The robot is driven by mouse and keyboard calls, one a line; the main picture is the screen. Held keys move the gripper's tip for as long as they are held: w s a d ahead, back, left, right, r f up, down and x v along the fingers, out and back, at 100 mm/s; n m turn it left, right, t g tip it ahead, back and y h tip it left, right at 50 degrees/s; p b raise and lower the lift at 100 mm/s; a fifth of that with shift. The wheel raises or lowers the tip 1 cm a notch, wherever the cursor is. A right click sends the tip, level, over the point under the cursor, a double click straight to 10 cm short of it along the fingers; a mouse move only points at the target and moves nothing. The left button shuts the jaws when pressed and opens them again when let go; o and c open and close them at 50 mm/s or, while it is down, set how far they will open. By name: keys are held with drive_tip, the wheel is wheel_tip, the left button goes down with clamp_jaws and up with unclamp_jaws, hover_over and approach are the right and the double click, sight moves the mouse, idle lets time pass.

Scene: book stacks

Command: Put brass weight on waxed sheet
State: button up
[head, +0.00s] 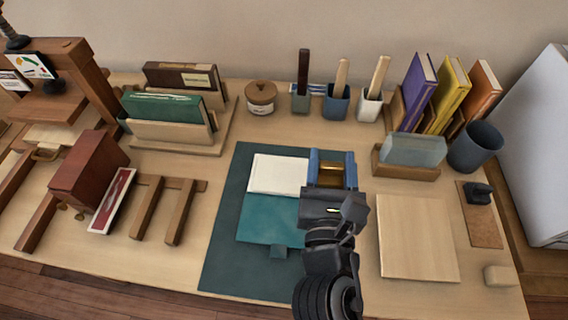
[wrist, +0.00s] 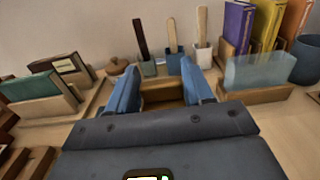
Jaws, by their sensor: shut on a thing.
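My gripper (head: 332,162) is in the middle of the head view, its blue fingers shut on the brass weight (head: 331,175). The weight is a golden-brown block between the fingers; in the wrist view its top (wrist: 162,92) shows and the palm hides its lower part. A flat white sheet (head: 278,174), which looks like the waxed sheet, lies on a teal cover (head: 268,218) over a dark green mat (head: 222,250). The gripper is just right of the white sheet. I cannot tell how high the weight is above the mat.
Behind stand brush pots (head: 336,102), a lidded jar (head: 261,97) and upright books (head: 418,92). A clear block in a wooden holder (head: 406,168) and a blue-grey cup (head: 475,146) are to the right. A pale board (head: 416,238) lies right of my arm. A wooden press (head: 85,80) is left.

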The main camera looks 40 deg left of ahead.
drive_tip(key=a+f+b, duration=0.1)
drive_tip(key=a+f, duration=0.1)
drive_tip(key=a, duration=0.1)
drive_tip(key=w+a+f+b, duration=0.1)
drive_tip(key=a+f+b, duration=0.1)
drive_tip(key=a, duration=0.1)
drive_tip(key=a+f+b, duration=0.1)
drive_tip(key=a, duration=0.2)
drive_tip(key=shift+w+a+f+b, duration=0.15)
drive_tip(key=shift+a+f+b, duration=0.15)
drive_tip(key=shift+f, duration=0.1)
drive_tip(key=shift+f+b, duration=1.05)
drive_tip(key=shift+f, duration=0.95)
drive_tip(key=shift+f, duration=0.15)
drive_tip(key=o, duration=1.4)
drive_tip(key=v, duration=1.2)
